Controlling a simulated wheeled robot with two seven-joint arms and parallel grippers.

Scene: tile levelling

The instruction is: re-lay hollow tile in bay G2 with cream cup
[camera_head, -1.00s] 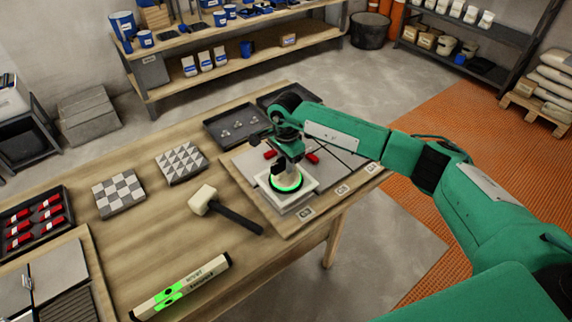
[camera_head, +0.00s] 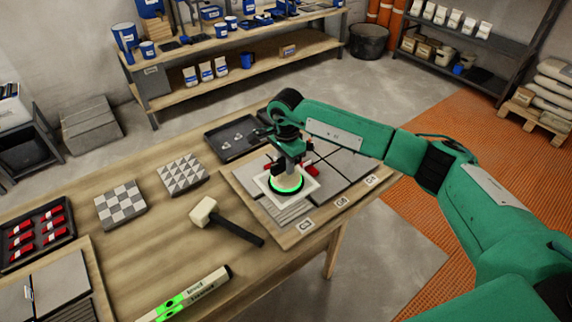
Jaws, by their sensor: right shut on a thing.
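My right gripper (camera_head: 288,157) is shut on the cream cup (camera_head: 287,181), which has a glowing green ring at its base. The cup sits on a pale square tile (camera_head: 311,187). The tile looks raised above the near-left bay of the board, and a grey ridged bed (camera_head: 287,212) shows in front of it. Part of the bay is hidden under the tile. My left gripper is out of view.
A mallet (camera_head: 226,220) and a green-lit level (camera_head: 190,294) lie left of the board. Two patterned tiles (camera_head: 120,205) and a tray of red pieces (camera_head: 37,230) are farther left. A dark tray (camera_head: 234,137) stands behind. Bare wood lies between them.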

